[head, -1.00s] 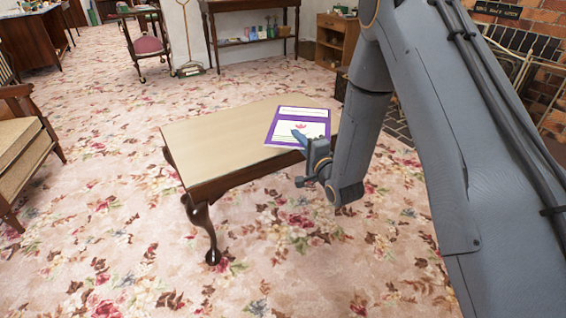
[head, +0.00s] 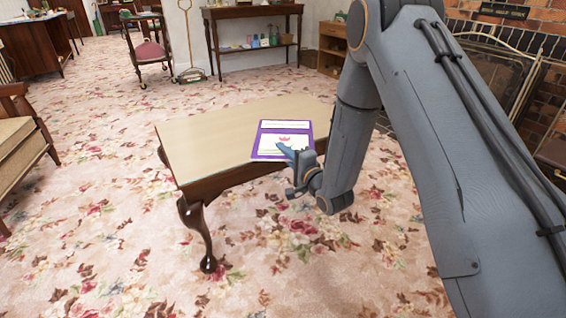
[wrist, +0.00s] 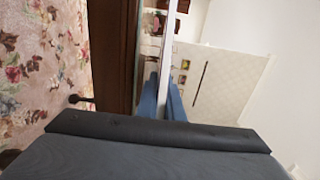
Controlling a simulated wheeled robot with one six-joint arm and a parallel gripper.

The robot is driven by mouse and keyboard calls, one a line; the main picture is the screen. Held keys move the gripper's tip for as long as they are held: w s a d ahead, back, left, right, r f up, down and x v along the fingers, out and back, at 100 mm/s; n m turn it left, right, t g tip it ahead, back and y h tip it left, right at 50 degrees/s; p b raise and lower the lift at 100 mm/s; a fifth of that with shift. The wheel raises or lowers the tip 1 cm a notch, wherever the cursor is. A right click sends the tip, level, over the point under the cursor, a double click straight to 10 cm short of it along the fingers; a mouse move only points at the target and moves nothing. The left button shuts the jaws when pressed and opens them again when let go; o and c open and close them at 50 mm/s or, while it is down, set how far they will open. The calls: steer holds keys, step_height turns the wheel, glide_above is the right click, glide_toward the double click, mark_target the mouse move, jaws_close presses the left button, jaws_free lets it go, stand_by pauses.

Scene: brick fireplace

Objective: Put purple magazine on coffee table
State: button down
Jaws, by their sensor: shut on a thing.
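The purple magazine (head: 267,140), with a white printed cover, is at the right part of the coffee table (head: 205,138). In the head view it overlaps the tabletop; whether it touches the top or hangs just above it I cannot tell. My gripper (head: 290,156) is shut on the magazine's near edge, at the table's right front side. In the wrist view my blue fingertips (wrist: 163,103) pinch the magazine (wrist: 166,60), which shows edge-on as a thin pale strip beside the table's dark wooden side (wrist: 112,60).
The left and middle of the tabletop are bare. A cushioned wooden armchair (head: 20,150) stands at the left. A console table (head: 250,13) with small items is at the back. A brick fireplace with a screen (head: 492,75) is at the right. Floral carpet surrounds the table.

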steer(key=shift+f+b, duration=0.55)
steer(key=shift+f, duration=1.1)
steer(key=shift+f, duration=0.1)
steer(key=c, duration=1.9)
jaws_free()
